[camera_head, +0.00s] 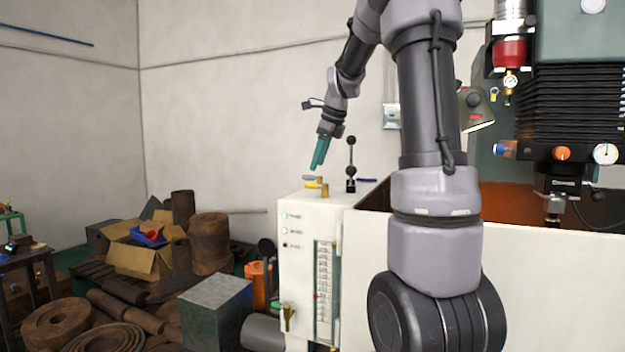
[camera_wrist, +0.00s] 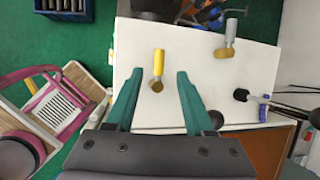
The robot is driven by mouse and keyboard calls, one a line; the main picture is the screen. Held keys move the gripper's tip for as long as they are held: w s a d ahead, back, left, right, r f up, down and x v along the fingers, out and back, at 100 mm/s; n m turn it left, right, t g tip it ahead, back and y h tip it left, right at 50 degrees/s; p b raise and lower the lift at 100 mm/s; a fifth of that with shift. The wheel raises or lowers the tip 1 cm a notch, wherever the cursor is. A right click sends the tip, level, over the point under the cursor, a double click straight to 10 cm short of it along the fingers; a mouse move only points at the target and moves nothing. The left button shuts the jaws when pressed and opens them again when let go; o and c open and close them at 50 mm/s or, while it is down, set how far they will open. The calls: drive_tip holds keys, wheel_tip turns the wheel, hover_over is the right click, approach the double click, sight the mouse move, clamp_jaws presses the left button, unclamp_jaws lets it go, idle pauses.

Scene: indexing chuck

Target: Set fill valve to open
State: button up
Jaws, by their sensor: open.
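A white cabinet (camera_head: 298,262) has small handled valves on its top. One has a yellow handle (camera_head: 314,185), with a grey-handled one (camera_head: 308,177) close by. No label shows which is the fill valve. My gripper (camera_head: 319,152) hangs above them, teal fingers pointing down, apart from the handles. In the wrist view my open fingers (camera_wrist: 160,73) stand either side of the line of the yellow handle (camera_wrist: 158,62), with nothing held. The grey-handled valve (camera_wrist: 231,27) lies further to the upper right. A brass valve (camera_head: 289,315) sits on the cabinet's front.
A black-knobbed lever (camera_head: 351,160) rises to the right of the valves, beside a blue handle (camera_head: 367,180). A machine (camera_head: 575,110) stands at the right. Boxes and rusty scrap (camera_head: 150,250) fill the floor at left.

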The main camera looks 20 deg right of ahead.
drive_tip(key=x, duration=0.6)
drive_tip(key=shift+w+f, duration=0.15)
drive_tip(key=shift+f, duration=0.1)
clamp_jaws()
idle(1.2)
